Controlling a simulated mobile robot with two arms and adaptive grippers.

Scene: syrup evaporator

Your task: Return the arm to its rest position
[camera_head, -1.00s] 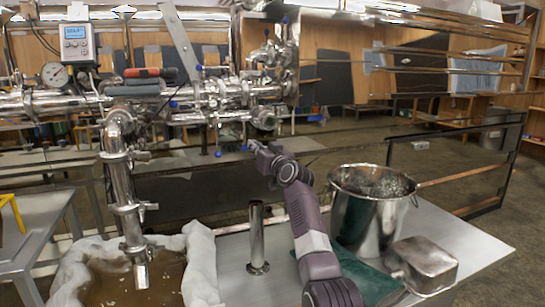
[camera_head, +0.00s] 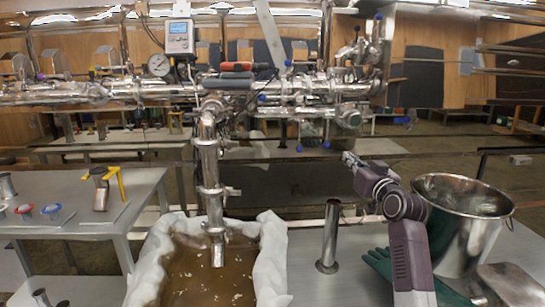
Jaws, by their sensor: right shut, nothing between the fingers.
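My right arm (camera_head: 408,235) comes up from the bottom right, over the steel table. Its gripper (camera_head: 349,158) is at the upper end of the arm, pointing up and left, shut and empty. It is in the air in front of the pipework, apart from the valves with blue knobs. My left gripper and arm are not in view.
A steel bucket (camera_head: 465,225) stands just right of my right arm, with a green glove (camera_head: 378,262) beside the arm. An upright steel tube (camera_head: 330,238) stands left of it. A cloth-lined tub of brown liquid (camera_head: 205,275) sits under the outlet pipe (camera_head: 209,175). A side table (camera_head: 75,185) is at left.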

